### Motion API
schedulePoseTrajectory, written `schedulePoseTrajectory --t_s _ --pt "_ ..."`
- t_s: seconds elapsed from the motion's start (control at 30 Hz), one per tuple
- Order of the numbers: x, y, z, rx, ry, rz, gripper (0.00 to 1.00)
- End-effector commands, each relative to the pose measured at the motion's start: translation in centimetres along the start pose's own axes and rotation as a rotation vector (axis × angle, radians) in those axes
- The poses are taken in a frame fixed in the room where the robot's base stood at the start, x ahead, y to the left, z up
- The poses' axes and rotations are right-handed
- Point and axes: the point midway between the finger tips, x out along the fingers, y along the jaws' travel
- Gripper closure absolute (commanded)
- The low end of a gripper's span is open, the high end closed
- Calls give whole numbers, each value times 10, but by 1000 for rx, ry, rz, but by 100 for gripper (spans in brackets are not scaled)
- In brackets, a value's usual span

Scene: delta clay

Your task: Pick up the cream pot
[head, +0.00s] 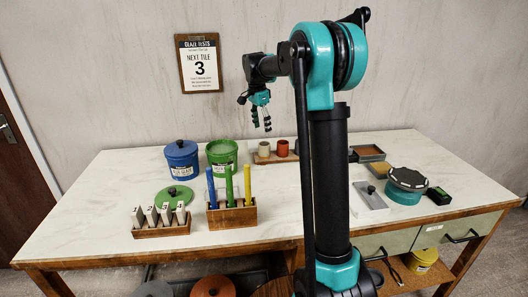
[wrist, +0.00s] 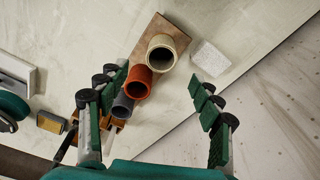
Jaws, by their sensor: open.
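The cream pot (head: 264,149) stands upright at the left end of a small wooden board (head: 262,159) near the back of the table. In the wrist view the cream pot (wrist: 163,52) has an open round mouth and lies ahead of the fingers. A red-orange pot (wrist: 138,82) stands right beside it, and a grey pot (wrist: 122,106) follows in the row. My gripper (head: 261,124) hangs above the board, fingers pointing down, open and empty. In the wrist view the gripper's fingers (wrist: 160,79) are wide apart; the left one partly overlaps the board.
A white block (wrist: 210,58) lies close to the cream pot, by the table's back edge. A green bucket (head: 222,157) and a blue bucket (head: 182,160) stand to the left. A wooden holder with upright coloured sticks (head: 232,216) stands in front. Some tabletop between is clear.

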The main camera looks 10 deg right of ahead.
Motion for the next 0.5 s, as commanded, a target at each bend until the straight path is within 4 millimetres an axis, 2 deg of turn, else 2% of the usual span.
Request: schedulePoseTrajectory --t_s 0.03,0.2,0.3,0.5 --pt "11 0 0 1 0 0 34" --pt "41 0 0 1 0 0 34" --pt "53 0 0 0 0 0 34" --pt "64 -1 0 0 0 0 34"
